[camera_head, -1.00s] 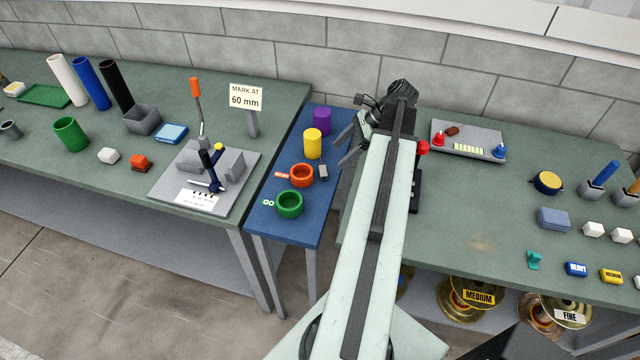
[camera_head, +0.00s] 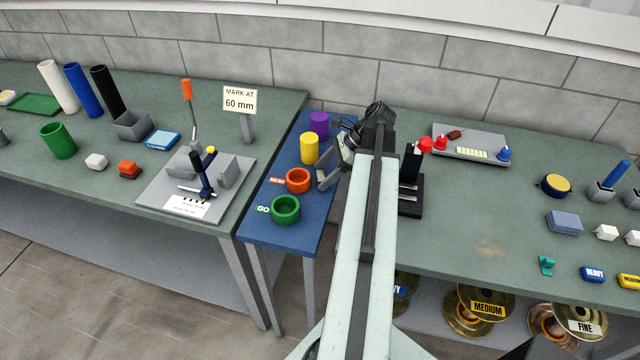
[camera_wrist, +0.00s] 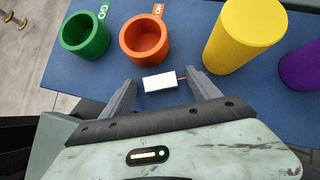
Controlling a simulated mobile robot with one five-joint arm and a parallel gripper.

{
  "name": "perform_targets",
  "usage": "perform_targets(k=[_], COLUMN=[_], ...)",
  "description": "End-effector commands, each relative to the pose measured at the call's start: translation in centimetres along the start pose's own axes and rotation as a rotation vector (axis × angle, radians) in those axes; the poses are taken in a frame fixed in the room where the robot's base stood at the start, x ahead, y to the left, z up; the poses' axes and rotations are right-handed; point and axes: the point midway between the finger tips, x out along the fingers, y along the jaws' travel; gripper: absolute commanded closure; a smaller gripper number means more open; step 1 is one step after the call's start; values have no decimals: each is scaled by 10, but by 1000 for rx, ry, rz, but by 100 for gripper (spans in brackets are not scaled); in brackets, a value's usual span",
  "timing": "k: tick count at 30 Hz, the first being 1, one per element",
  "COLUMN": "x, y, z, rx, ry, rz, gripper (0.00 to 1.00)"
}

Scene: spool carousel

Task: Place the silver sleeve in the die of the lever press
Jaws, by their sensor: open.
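A small silver piece (camera_wrist: 160,82), which looks like the silver sleeve, lies on the blue table between and just beyond my fingertips in the wrist view. A thin reddish strip shows at its right end. My gripper (camera_wrist: 160,78) is open around empty space, with a finger to each side of the piece. In the head view my gripper (camera_head: 326,165) is low over the blue table's right side and hides the piece. The lever press (camera_head: 411,180), black with a red knob, stands on the green bench right of my arm. Its die cannot be made out.
An orange cup (camera_head: 298,181), a green cup (camera_head: 286,210), a yellow cylinder (camera_head: 309,149) and a purple cylinder (camera_head: 319,124) stand left of my gripper. A grey tray (camera_head: 470,145) lies behind the press.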

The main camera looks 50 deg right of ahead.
Motion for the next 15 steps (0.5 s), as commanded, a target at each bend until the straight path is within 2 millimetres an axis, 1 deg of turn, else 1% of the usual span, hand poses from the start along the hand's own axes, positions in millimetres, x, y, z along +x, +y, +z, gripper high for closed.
perform_targets(k=[3, 5, 6, 8, 9, 10, 11, 12, 15], x=[-2, -2, -2, -2, -2, -2, -2, -2, -2], y=[0, 0, 0, 0, 0, 0, 0, 0, 0], z=[1, 1, 1, 1, 1, 1, 1, 1, 1], rx=[0, 0, 0, 0, 0, 0, 0, 0, 0], ry=[0, 0, 0, 0, 0, 0, 0, 0, 0], rz=[0, 0, 0, 0, 0, 0, 0, 0, 1], gripper=[29, 46, 57, 74, 85, 93, 94, 100, 100])
